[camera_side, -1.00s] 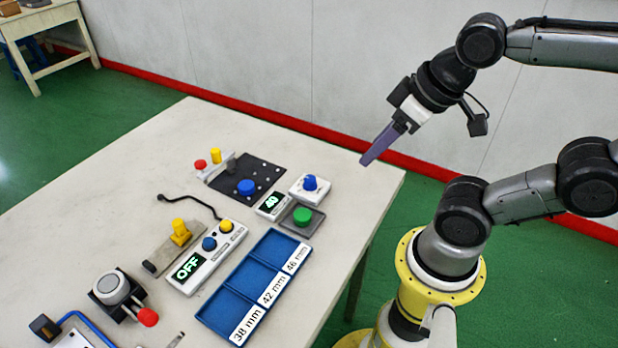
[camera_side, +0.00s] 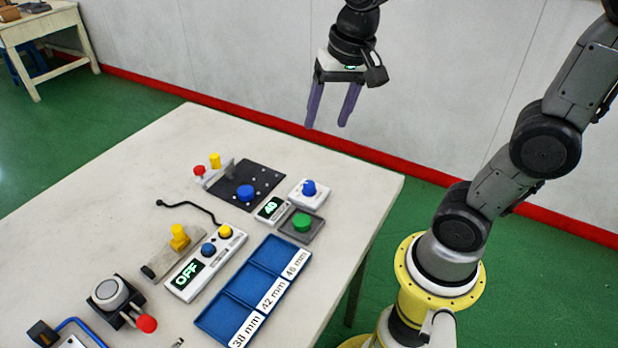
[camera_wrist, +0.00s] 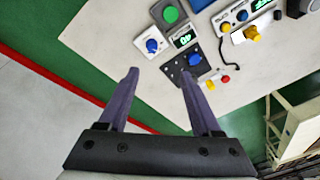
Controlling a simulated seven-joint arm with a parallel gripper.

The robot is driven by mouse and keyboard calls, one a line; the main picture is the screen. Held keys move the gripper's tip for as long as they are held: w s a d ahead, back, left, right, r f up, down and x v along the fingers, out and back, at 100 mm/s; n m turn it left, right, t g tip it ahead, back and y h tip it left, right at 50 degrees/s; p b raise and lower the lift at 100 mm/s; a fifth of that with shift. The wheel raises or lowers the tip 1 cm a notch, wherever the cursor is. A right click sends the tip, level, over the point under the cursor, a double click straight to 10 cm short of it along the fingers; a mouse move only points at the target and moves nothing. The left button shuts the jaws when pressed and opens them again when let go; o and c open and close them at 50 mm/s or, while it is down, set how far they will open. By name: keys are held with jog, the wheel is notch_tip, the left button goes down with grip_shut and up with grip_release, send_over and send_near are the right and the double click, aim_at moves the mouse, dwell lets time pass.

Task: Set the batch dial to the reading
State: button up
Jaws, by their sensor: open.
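The dial's markings are too small to read. My gripper (camera_side: 326,125) is open and empty, pointing down well above the table's far right side. In the wrist view the knob lies just beyond and between my spread fingertips (camera_wrist: 158,72), apart from them.
A green button (camera_side: 302,222) on a grey base and a black plate (camera_side: 266,178) with a blue knob flank the display. A blue tray (camera_side: 225,320), a panel reading OFF (camera_side: 187,273) and a yellow-knobbed slide (camera_side: 179,237) stand nearer. The table's far left is clear.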

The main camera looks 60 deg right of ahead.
jog(key=w+d+f+m+g, duration=0.1)
jog(key=w+d+f, duration=0.1)
jog(key=w+f, duration=0.15)
jog(key=g, duration=0.2)
send_over(309, 183)
notch_tip(309, 183, down, 4)
jog(key=shift+m, duration=0.4)
notch_tip(309, 183, down, 13)
jog(key=shift+f, duration=0.1)
grip_shut()
